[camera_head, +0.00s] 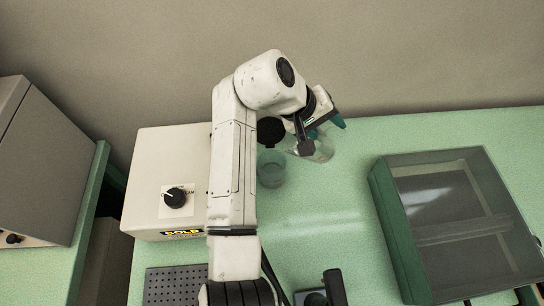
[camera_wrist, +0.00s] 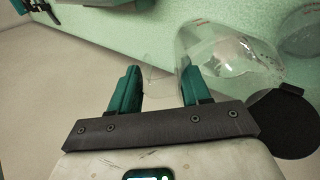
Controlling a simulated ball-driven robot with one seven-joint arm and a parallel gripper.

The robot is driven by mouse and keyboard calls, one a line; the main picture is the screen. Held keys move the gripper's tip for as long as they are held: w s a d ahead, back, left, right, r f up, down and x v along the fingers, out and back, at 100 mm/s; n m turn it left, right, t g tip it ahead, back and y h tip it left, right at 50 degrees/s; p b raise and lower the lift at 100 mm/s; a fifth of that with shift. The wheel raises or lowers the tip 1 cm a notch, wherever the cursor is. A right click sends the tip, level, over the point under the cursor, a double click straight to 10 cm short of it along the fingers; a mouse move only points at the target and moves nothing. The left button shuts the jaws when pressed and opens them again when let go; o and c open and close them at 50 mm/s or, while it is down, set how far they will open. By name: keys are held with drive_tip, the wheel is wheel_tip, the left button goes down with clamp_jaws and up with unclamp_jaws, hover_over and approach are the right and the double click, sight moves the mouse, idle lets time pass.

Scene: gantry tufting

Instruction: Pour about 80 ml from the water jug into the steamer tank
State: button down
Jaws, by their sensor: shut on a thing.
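The clear water jug (camera_head: 322,149) is in my gripper (camera_head: 325,128), just right of a clear round vessel that looks like the steamer tank (camera_head: 271,171). In the wrist view the jug (camera_wrist: 232,55) shows right of my teal fingers (camera_wrist: 160,82), with its faint clear handle between them. The jug looks tilted; its water level and any flow are too faint to tell. The tank's black round lid (camera_head: 270,131) stands open behind it. In the wrist view the lid (camera_wrist: 284,122) is at the right and the tank (camera_wrist: 301,36) at the upper right, partly cut off.
A green case with a clear lid (camera_head: 385,215) lies at the right. A perforated dark mat (camera_head: 172,287) is at the front. The green bench (camera_head: 320,225) is clear in the middle.

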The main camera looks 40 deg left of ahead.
drive_tip(key=shift+w+d+f+g+y, duration=0.25)
drive_tip(key=shift+w+f+g+y, duration=0.15)
drive_tip(key=shift+w+g, duration=0.1)
drive_tip(key=shift+w+d+p, duration=0.1)
drive_tip(key=shift+p, duration=0.25)
idle(1.3)
drive_tip(key=shift+w+d+f, duration=0.1)
drive_tip(key=shift+w, duration=0.15)
drive_tip(key=w+d+f+g+y+b, duration=0.2)
drive_tip(key=w+d+f+g+y, duration=0.1)
drive_tip(key=w+f+g, duration=0.2)
drive_tip(key=shift+w+d+f+g+y, duration=0.2)
drive_tip(key=shift+w+f+g+y, duration=0.1)
drive_tip(key=shift+f+g, duration=0.3)
